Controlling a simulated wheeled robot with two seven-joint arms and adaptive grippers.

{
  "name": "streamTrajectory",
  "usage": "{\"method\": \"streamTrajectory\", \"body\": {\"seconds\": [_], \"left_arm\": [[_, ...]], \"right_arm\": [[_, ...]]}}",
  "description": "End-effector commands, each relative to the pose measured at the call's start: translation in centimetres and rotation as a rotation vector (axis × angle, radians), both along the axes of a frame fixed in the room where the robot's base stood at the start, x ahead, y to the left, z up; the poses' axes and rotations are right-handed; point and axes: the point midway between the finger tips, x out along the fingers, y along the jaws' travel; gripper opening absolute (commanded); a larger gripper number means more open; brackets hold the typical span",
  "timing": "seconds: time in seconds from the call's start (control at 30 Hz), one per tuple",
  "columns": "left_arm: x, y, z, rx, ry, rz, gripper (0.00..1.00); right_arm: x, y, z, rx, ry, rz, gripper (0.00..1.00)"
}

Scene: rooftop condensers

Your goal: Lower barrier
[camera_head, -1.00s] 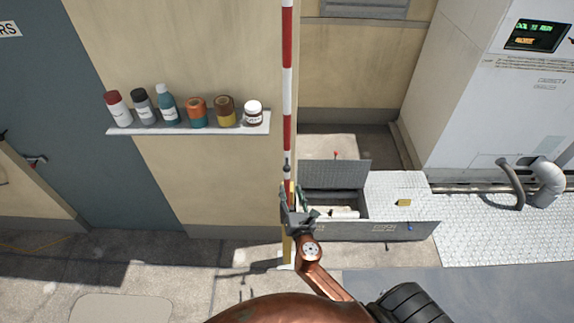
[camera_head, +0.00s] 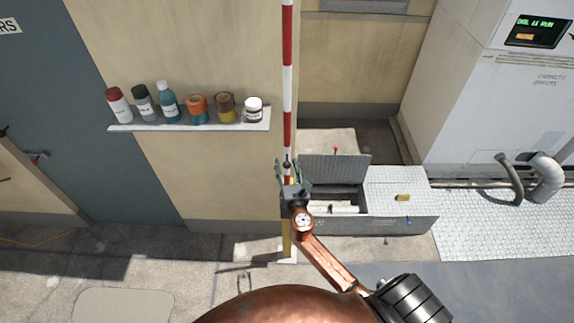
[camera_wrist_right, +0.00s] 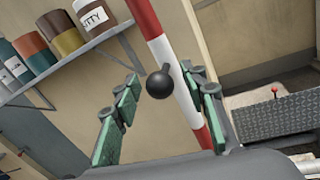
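The barrier is a red and white striped pole (camera_head: 287,80) standing upright in the head view, above a yellow post (camera_head: 287,240). The pole also crosses the right wrist view (camera_wrist_right: 178,75). A dark ball knob (camera_wrist_right: 159,84) sits on it low down. My right gripper (camera_head: 292,178) is at the lower end of the pole. In the right wrist view its green-padded fingers (camera_wrist_right: 160,100) are spread, with the knob and pole between them in the picture. I cannot tell whether they touch the knob. My left gripper is not in view.
A wall shelf (camera_head: 190,125) with several bottles and jars is left of the pole. An open metal box (camera_head: 385,225) with a raised lid stands just right of the post. A grey cabinet (camera_head: 510,110) with pipes is at the right. Floor at the lower left is clear.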

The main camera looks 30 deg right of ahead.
Motion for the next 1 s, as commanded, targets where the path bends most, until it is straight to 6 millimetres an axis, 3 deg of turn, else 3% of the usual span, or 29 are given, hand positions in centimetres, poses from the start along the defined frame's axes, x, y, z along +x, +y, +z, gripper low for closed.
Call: {"method": "streamTrajectory", "body": {"seconds": [0.07,0.63,1.0], "left_arm": [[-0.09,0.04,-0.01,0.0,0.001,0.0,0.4],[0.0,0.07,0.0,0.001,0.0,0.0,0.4],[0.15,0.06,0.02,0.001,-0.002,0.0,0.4]], "right_arm": [[-0.01,0.0,-0.01,0.0,0.0,0.0,0.4],[-0.03,0.0,-0.01,0.001,0.0,0.0,0.01],[-0.04,0.01,-0.03,0.001,0.0,0.0,0.0]]}}
